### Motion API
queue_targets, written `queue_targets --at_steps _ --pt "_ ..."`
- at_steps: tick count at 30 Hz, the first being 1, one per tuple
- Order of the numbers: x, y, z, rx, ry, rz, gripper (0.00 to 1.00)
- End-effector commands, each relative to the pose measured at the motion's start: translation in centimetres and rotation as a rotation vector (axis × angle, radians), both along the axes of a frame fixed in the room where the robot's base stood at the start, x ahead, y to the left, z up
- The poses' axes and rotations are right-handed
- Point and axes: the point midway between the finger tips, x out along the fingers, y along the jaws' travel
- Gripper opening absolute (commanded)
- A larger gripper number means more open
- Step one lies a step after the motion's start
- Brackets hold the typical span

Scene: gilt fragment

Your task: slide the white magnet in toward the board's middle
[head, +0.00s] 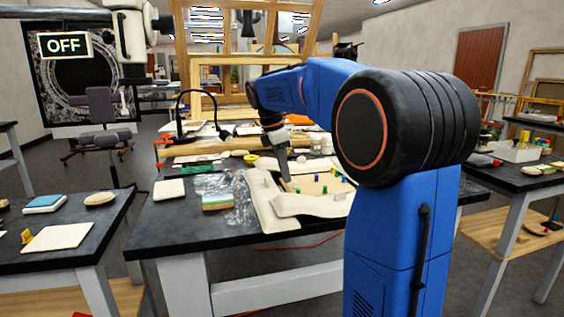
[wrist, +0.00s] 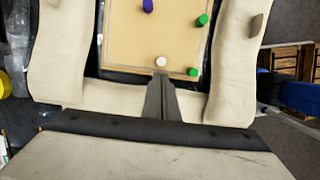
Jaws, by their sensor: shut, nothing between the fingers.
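The white magnet (wrist: 160,62) stands on the tan board (wrist: 130,35) near its lower edge in the wrist view. My gripper (wrist: 160,80) is shut and empty, its tip just below the white magnet at the board's lower edge; whether it touches the magnet I cannot tell. A purple magnet (wrist: 148,6) is near the top, and two green magnets, one at the right edge (wrist: 201,20) and one at the lower right corner (wrist: 193,72), are on the board. In the head view my gripper (head: 286,180) points down at the board's left side (head: 310,186).
Cream padded rolls flank the board on the left (wrist: 62,45) and right (wrist: 233,60). Clear plastic wrap (head: 238,192), a layered sponge block (head: 217,202) and a white pad (head: 169,189) lie left on the black table (head: 170,222). A black lamp (head: 182,105) stands behind.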

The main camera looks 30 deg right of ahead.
Motion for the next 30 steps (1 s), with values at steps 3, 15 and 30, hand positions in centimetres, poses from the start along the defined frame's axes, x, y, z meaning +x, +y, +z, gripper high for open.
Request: queue_targets --at_steps 3,15,30 --pt "-0.1 -0.3 -1.2 0.000 0.001 0.000 0.00" --pt "-0.1 -0.5 -2.1 0.000 -0.001 0.000 0.00" --pt "-1.4 -5.0 -2.1 0.000 0.000 -0.003 0.00"
